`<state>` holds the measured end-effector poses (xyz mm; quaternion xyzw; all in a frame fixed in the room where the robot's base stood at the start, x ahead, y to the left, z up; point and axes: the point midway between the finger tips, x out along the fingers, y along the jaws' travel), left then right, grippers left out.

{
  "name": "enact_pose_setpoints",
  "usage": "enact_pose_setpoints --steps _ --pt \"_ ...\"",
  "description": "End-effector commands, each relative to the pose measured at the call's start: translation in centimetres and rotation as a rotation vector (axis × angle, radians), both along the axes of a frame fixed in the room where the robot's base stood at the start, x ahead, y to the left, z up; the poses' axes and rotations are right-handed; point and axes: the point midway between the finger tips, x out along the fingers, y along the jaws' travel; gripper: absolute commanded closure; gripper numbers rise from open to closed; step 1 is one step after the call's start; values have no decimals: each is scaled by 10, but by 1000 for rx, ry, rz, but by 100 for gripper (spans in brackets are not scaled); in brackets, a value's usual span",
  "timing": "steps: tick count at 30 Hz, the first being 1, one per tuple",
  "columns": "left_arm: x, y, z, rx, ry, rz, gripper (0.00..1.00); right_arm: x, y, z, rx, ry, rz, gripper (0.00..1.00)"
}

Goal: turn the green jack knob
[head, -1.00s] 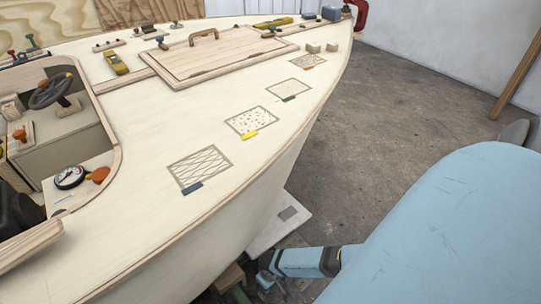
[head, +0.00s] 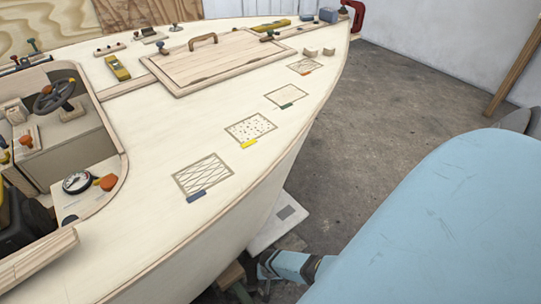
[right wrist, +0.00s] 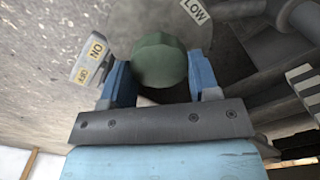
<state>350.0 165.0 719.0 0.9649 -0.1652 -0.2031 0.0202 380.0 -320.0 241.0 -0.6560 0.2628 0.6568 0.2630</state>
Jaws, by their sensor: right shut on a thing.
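The green jack knob (right wrist: 160,62) is a dark green, faceted round knob. In the right wrist view it sits between the two blue fingers of my right gripper (right wrist: 160,80), which is shut on it. In the head view my right gripper (head: 264,274) is low beside the hull, at the bottom of the picture; the knob cannot be made out there. My left gripper is not in view.
The plywood hull (head: 130,235) fills the left, with a hatch and marked patches on deck. Concrete floor (head: 400,100) is free at right.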

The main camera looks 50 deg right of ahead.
Motion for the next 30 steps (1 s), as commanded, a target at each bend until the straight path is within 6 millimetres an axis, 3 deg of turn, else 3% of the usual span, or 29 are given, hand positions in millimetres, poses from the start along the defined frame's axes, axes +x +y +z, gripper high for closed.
enact_pose_setpoints --steps 18,19,21,30 --pt "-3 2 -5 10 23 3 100 0 -1 0 -1 -1 -40 68" --pt "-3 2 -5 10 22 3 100 0 -1 0 -1 -1 -40 37" --pt "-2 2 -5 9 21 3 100 0 -1 0 -1 -1 -40 21" --pt "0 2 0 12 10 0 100 0 -2 1 -1 0 -38 19"
